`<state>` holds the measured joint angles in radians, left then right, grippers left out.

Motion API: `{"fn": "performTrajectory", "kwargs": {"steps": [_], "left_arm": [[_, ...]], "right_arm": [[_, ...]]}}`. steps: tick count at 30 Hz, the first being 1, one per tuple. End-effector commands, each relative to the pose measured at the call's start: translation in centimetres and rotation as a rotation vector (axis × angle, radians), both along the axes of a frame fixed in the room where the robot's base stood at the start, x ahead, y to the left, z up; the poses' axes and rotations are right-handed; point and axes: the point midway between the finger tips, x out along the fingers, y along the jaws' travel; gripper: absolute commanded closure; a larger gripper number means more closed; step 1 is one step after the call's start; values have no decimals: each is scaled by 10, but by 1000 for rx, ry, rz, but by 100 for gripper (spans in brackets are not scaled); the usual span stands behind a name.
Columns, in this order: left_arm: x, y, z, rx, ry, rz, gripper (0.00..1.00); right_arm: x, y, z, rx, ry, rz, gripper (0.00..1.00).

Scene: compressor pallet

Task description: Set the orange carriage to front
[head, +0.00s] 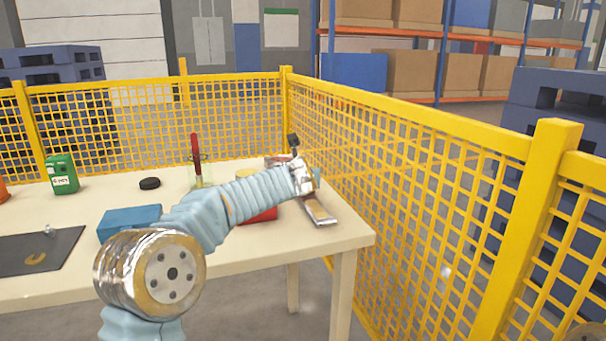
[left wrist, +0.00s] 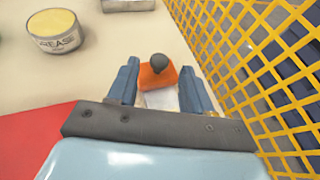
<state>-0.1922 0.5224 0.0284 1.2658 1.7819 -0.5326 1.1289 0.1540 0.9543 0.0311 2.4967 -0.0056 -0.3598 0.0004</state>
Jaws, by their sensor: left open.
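The orange carriage (left wrist: 157,76) with a dark round knob (left wrist: 159,62) on top shows in the left wrist view. It sits on a pale metal rail (left wrist: 160,99). In the head view the near end of the rail (head: 320,211) lies at the table's right side; my arm hides the carriage. My left gripper (left wrist: 159,73) is open, its two blue fingers on either side of the carriage with gaps showing. My right gripper is in neither view.
A grease tin (left wrist: 55,31) and a red object (left wrist: 35,143) lie left of the gripper. A yellow mesh fence (head: 420,145) stands close along the table's right side. A blue box (head: 130,221), a green container (head: 62,174) and a black disc (head: 150,183) stand farther left.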

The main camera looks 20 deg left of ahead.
Motion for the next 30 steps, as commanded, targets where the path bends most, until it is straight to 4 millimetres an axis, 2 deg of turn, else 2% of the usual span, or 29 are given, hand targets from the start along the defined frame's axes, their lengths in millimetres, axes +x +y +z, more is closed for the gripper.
{"fn": "performTrajectory", "kwargs": {"steps": [3, 6, 16, 25, 26, 30], "left_arm": [[15, 4, -5, 0, 1, 1, 50], [22, 5, -8, 0, 0, 1, 50], [24, 5, -10, 0, 0, 0, 52], [24, 5, -10, 0, 0, 0, 98], [24, 5, -10, 0, 0, 0, 100], [24, 5, -10, 0, 0, 0, 100]], "right_arm": [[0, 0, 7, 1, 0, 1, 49], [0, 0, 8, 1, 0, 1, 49], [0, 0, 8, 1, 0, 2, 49], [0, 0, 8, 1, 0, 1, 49], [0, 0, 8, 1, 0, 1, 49], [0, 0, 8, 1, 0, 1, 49]]}}
